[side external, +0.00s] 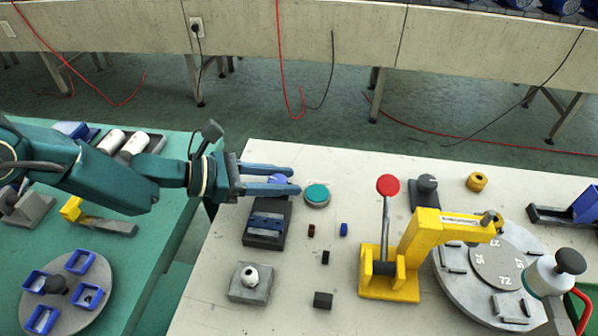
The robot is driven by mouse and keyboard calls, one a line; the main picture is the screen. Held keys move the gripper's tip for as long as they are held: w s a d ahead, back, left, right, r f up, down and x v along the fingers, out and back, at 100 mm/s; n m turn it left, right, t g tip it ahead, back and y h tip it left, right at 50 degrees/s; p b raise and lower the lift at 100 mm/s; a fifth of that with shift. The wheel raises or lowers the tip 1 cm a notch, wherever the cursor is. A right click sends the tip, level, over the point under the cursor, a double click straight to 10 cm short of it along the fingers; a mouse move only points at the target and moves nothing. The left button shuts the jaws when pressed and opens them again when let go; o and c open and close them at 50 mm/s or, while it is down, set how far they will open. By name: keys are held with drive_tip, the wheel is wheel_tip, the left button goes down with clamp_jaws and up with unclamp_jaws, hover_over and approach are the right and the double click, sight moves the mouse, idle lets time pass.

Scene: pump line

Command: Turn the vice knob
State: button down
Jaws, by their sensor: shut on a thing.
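The vice (266,222) is a dark block with a blue jaw part on top, on the light table left of centre. Its blue knob (277,179) is at the vice's far end. My gripper (294,180) reaches in from the left, level with the knob. Its two long blue-grey fingers lie on either side of the knob and are shut on it. The near finger hides part of the knob and the vice's far end.
A teal-topped round button (317,193) sits just right of my fingertips. A yellow toggle press (405,262) with a red-balled lever stands right, beside a round indexing plate (450,285). Small blocks (344,229) lie between. A grey block with a white ball (250,282) stands in front.

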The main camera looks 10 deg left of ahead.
sight(278, 180)
idle(0.3)
drive_tip(key=c, duration=0.8)
unclamp_jaws()
drive_tip(key=shift+a, duration=0.1)
drive_tip(key=shift+v, duration=2.5)
drive_tip(key=shift+r, duration=0.1)
